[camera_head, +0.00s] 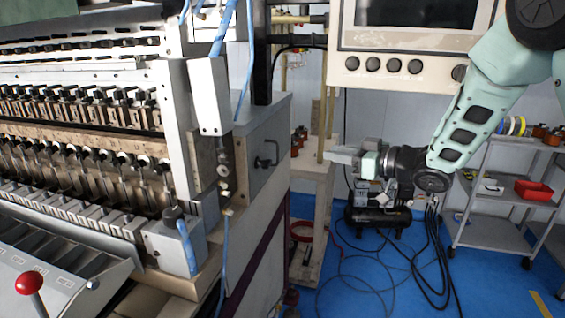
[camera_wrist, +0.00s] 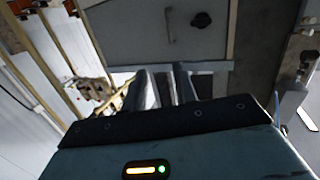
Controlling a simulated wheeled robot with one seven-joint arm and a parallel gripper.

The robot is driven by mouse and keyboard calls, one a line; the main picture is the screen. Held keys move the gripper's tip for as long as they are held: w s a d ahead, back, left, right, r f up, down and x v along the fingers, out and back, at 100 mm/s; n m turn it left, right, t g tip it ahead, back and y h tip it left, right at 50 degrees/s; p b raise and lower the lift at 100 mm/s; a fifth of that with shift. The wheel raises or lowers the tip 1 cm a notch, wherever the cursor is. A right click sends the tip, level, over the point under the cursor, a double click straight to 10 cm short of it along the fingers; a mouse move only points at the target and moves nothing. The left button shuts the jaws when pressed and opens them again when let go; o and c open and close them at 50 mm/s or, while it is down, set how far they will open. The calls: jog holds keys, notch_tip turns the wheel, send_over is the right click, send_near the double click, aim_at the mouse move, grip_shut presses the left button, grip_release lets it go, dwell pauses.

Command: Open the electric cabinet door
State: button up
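The electric cabinet door (camera_head: 258,172) is a grey panel on the side of the machine, with a dark bar handle (camera_head: 270,154). It looks closed, flush with the cabinet. In the wrist view the grey door (camera_wrist: 135,32) fills the top middle, with its thin handle (camera_wrist: 171,26) and a black knob (camera_wrist: 201,20) beside it. My gripper (camera_head: 338,156) is to the right of the handle, apart from it. In the wrist view its two fingers (camera_wrist: 166,88) point toward the door with a narrow empty gap between them.
A wooden stand (camera_head: 312,225) is just right of the cabinet. A black compressor (camera_head: 378,217) and cables lie on the blue floor. A grey shelf cart (camera_head: 495,195) stands at the right.

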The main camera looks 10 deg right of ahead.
jog(key=w+a+f+n+g+y+p, duration=0.1)
jog(key=w+a+y+p, duration=0.1)
jog(key=w+a, duration=0.6)
jog(key=a, duration=0.4)
jog(key=shift+w+a+f+y, duration=0.2)
jog(key=shift+w+a+y, duration=0.1)
grip_shut()
